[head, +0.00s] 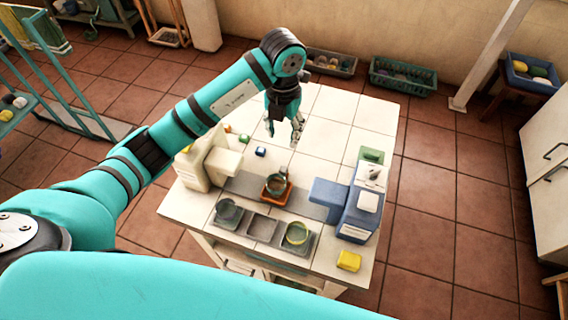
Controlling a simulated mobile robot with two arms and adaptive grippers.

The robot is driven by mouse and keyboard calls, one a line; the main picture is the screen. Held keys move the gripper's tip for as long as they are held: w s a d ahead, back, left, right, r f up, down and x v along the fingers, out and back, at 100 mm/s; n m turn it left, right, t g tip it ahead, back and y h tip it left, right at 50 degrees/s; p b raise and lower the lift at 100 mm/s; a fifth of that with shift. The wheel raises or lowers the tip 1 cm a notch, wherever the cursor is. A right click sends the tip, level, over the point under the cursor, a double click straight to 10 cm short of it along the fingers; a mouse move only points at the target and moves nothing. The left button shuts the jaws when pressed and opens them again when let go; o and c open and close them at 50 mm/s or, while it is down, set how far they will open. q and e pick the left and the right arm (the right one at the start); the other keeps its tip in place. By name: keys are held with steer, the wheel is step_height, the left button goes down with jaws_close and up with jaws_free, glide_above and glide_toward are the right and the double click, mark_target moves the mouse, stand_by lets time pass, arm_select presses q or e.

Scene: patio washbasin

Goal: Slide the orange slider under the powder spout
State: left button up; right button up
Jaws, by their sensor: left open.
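The orange slider (268,197) sits on a grey track (243,184) at the middle of the white tiled table, with a round dark-rimmed bowl (277,183) on it. A cream dispenser (198,165) stands at the left end of the track and a blue dispenser (361,208) at the right end. Each has a part jutting out toward the track; I cannot tell which is the powder spout. The slider is between the two, under neither. My left gripper (297,134) is open and empty above the table's far part, beyond the slider and apart from it. My right gripper is not in view.
A yellow block (348,261) lies at the near right corner. Small blocks lie behind the cream dispenser. The table's far part is clear.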

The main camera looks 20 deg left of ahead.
mark_target(283, 169)
arm_select(q)
step_height(283, 169, down, 15)
steer(key=p, duration=0.3)
steer(key=shift+f, duration=0.2)
jaws_close()
